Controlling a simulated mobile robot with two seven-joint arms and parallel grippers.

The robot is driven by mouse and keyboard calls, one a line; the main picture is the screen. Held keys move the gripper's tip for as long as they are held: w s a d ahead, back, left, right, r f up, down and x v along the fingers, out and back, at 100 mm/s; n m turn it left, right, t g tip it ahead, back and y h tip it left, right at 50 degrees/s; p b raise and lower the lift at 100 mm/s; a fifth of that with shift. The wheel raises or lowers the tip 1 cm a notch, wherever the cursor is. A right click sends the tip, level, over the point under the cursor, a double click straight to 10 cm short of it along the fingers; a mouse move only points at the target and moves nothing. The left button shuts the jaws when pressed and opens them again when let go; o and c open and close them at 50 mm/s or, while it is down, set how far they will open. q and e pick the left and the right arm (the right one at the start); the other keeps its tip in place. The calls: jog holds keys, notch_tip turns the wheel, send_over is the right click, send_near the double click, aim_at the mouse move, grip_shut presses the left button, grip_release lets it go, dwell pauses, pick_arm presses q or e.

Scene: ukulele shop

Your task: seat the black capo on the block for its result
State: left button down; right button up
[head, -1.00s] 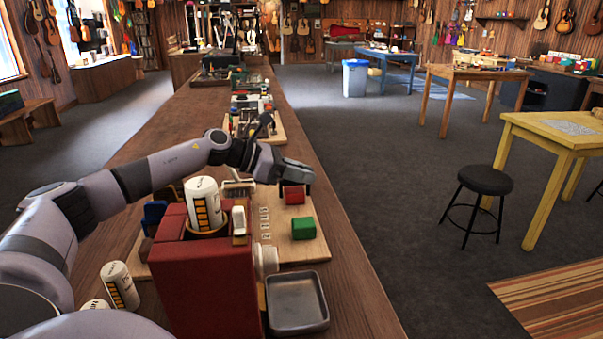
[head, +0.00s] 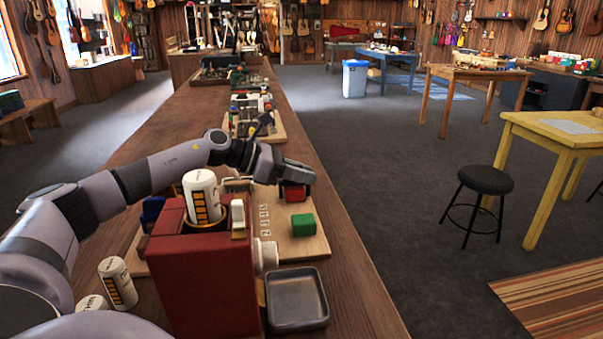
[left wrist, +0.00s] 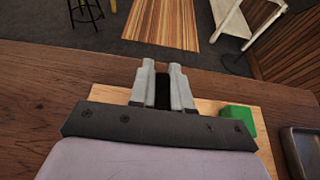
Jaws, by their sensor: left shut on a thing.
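My left gripper (head: 306,178) is over the red block (head: 294,193) on the wooden board (head: 313,250), near the counter's right side. In the left wrist view the gripper's two fingers (left wrist: 162,90) are close together, with a narrow dark thing (left wrist: 162,93) between them, which appears to be the black capo. The gripper hides most of the capo and the upper part of the red block, so I cannot tell whether they touch. The green block (head: 303,225) sits nearer me on the same board; it also shows in the left wrist view (left wrist: 238,121). My right gripper is not in view.
A dark red box (head: 205,275) with a white canister (head: 201,195) in its top stands in front of the board. A grey tray (head: 297,298) lies to its right. Another canister (head: 117,282) stands at left. The counter's right edge is close to the board.

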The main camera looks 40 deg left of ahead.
pick_arm(q)
jog(key=shift+f, duration=0.25)
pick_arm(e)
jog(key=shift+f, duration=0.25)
pick_arm(q)
jog(key=c, duration=1.4)
grip_release()
jog(key=shift+o, duration=0.2)
jog(key=shift+s+a, duration=0.1)
jog(key=shift+s+a+b, duration=0.2)
jog(key=shift+b, duration=0.25)
jog(key=shift+b+v, duration=1.1)
jog(key=shift+v, duration=0.6)
jog(key=b+v, duration=0.4)
jog(key=v, duration=0.2)
jog(key=shift+r, duration=0.1)
jog(key=shift+s+a+r+b, duration=0.1)
jog(key=shift+s+r+b, duration=0.15)
jog(key=shift+b, duration=0.25)
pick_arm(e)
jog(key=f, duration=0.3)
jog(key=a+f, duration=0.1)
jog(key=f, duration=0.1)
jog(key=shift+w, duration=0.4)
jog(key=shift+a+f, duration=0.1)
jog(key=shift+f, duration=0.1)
